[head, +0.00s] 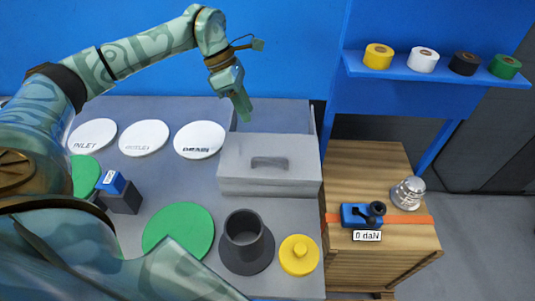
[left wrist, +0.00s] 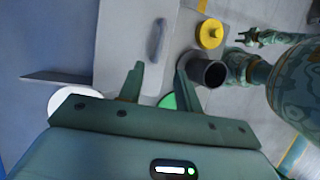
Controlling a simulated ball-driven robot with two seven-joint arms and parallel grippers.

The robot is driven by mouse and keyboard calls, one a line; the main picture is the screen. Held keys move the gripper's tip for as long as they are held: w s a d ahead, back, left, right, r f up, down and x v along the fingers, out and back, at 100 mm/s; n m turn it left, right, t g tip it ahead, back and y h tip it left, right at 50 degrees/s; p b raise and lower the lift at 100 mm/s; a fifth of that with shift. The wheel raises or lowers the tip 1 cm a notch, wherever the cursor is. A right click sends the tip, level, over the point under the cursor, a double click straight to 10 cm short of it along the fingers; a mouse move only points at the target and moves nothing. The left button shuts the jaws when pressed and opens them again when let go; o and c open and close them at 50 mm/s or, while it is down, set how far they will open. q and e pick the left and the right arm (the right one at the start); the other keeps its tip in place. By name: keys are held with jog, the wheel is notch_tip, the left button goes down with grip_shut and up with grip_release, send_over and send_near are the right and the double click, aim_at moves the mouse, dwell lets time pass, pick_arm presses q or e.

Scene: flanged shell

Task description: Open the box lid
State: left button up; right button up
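The grey box (head: 270,187) stands at the right end of the bench. Its lid (head: 300,150) carries a dark handle (head: 269,162), also visible in the left wrist view (left wrist: 157,40). Behind the lid is a recess between thin side walls; I cannot tell how much of it is open interior. My left gripper (head: 243,108) hangs above the box's back part, apart from the handle. In the left wrist view its fingers (left wrist: 158,85) are spread with nothing between them. My right gripper (left wrist: 246,37) shows small in that view, too small to read.
White discs (head: 200,139) lie left of the box. A green disc (head: 178,229), a dark flanged cylinder (head: 245,240) and a yellow knobbed cap (head: 298,254) stand in front. A wooden crate (head: 360,265) is to the right. A blue shelf (head: 430,74) holds several tape rolls.

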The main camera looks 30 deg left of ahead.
pick_arm(q)
jog(key=b+x, duration=0.1)
jog(key=x, duration=1.3)
jog(key=shift+s, duration=0.1)
grip_shut()
